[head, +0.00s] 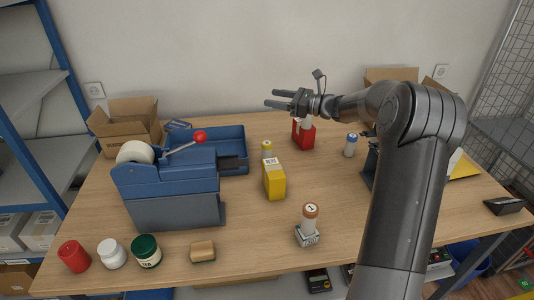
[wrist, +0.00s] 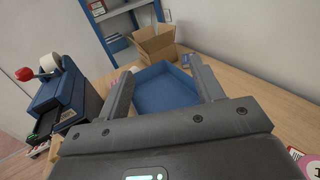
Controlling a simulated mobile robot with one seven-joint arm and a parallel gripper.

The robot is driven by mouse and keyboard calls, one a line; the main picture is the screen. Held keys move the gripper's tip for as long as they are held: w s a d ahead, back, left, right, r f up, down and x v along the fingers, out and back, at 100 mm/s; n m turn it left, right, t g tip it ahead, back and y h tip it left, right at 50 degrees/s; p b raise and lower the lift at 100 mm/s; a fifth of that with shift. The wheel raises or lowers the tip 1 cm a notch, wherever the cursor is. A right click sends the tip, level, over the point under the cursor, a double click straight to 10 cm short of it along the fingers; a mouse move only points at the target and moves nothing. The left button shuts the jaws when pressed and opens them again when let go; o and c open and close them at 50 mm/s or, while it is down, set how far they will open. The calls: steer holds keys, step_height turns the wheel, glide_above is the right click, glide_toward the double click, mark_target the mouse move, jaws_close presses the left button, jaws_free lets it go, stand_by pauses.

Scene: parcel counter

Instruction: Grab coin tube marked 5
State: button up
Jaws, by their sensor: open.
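Several coin tubes stand on the table in the head view. One with a brown top (head: 309,214) shows a 1 and stands on a small printed box. One with a yellow top (head: 267,148) is behind a yellow carton, and one with a blue top (head: 351,146) stands at the right. A pale tube (head: 305,125) is at the red box, partly hidden below my arm. I cannot read a 5 on any of them. My gripper (head: 272,98) is open and empty, high above the back of the table, pointing left. In the wrist view its fingers (wrist: 158,75) are spread with nothing between them.
A blue tray (head: 230,140) and tape machine (head: 170,190) fill the left. The yellow carton (head: 273,180) and red box (head: 303,136) stand mid-table. Jars (head: 112,254) line the front left. An open cardboard box (head: 127,125) is at the back left.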

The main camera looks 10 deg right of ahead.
mark_target(267, 153)
steer(key=f, duration=2)
steer(key=shift+a+f, duration=0.2)
steer(key=shift+f, duration=0.05)
steer(key=shift+a+f, duration=0.1)
steer(key=shift+f, duration=0.15)
steer(key=shift+w+a, duration=0.1)
steer(key=shift+a, duration=0.15)
steer(key=shift+x, duration=2.1)
steer(key=shift+c, duration=0.4)
steer(key=c, duration=1.1)
